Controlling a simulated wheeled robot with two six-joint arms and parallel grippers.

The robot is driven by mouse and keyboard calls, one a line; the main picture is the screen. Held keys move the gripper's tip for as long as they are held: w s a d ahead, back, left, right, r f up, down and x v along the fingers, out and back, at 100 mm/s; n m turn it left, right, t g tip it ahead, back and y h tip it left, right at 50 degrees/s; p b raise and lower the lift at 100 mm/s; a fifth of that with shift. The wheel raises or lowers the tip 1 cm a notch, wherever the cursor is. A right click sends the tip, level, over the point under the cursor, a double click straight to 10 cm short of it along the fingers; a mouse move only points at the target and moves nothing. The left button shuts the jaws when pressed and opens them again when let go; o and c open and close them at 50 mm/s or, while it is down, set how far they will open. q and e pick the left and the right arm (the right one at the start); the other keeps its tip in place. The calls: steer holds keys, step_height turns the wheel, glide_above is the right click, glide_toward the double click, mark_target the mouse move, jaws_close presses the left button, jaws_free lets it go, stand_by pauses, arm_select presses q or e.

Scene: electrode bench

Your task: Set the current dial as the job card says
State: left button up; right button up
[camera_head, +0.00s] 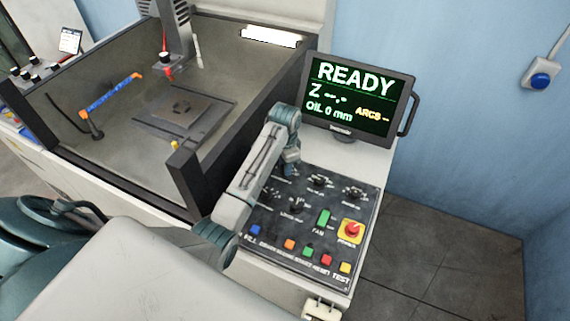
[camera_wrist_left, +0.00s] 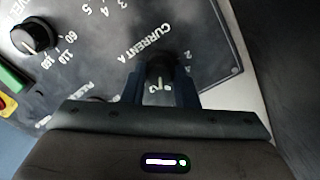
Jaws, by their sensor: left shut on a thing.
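The current dial (camera_wrist_left: 160,72) is a black knob on the dark control panel, beside the lettering "CURRENT A" in the left wrist view. My left gripper (camera_wrist_left: 162,88) is shut on it, one finger on each side. Its pointer setting cannot be read clearly. In the head view my left gripper (camera_head: 290,168) is at the panel's upper left, and the arm hides the dial. A small white card (camera_head: 70,40) stands at the far left; its text is too small to read. My right gripper is not in view.
The panel (camera_head: 275,225) bears other black knobs (camera_head: 320,181), a green fan switch (camera_head: 323,217), a red power knob (camera_head: 351,228) and several coloured buttons. A monitor (camera_head: 358,95) behind reads READY. The dark-walled tank (camera_head: 130,192) stands left of the panel.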

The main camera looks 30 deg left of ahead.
arm_select(q)
steer(key=shift+m, duration=1.1)
steer(key=o, duration=1)
